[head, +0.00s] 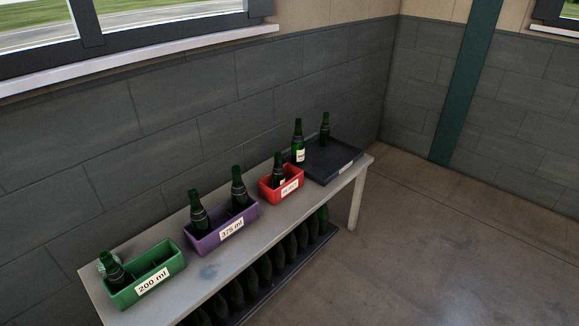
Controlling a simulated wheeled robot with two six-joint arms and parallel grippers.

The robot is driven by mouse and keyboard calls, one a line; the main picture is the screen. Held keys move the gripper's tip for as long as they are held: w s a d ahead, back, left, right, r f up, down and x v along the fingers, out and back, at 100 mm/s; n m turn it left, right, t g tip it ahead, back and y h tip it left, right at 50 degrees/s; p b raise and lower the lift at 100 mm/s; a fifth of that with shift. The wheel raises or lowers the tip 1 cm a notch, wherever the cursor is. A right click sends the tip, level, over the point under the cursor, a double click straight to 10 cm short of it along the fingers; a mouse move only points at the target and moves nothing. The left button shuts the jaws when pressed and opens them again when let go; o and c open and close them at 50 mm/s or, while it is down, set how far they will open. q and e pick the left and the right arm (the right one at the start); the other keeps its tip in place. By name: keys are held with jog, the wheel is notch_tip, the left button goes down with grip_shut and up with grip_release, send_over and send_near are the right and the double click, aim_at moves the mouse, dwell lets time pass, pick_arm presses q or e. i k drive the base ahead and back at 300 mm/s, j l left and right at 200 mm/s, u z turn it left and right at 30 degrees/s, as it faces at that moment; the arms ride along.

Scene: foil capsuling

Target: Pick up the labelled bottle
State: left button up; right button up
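A dark green bottle (298,138) with a pale label low on its side stands upright at the left end of the black tray (328,165). A second green bottle (325,129) stands farther back on the tray, and I see no clear label on it. A shorter green bottle (279,167) stands in the red crate (268,190), with a small pale patch near its lower part; I cannot tell if that is a label. Neither of my grippers is in view.
The grey bench (215,270) runs along the wall. A purple 375 ml crate (204,244) holds two bottles; a green 200 ml crate (124,300) holds one. Several dark bottles stand on a low shelf (290,268) below. The floor (440,240) to the right is clear.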

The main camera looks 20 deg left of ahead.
aim_at(298, 146)
jog(key=i+l+z, duration=0.25)
jog(key=i, duration=0.75)
jog(key=i+z, duration=0.3)
jog(key=i, duration=0.65)
jog(key=i+l+u, duration=0.1)
jog(key=i+u, duration=0.35)
jog(key=i+l+u, duration=0.3)
jog(key=i+u, duration=0.15)
jog(key=i+l+u, duration=0.5)
jog(key=k+j, duration=0.05)
jog(key=j, duration=0.05)
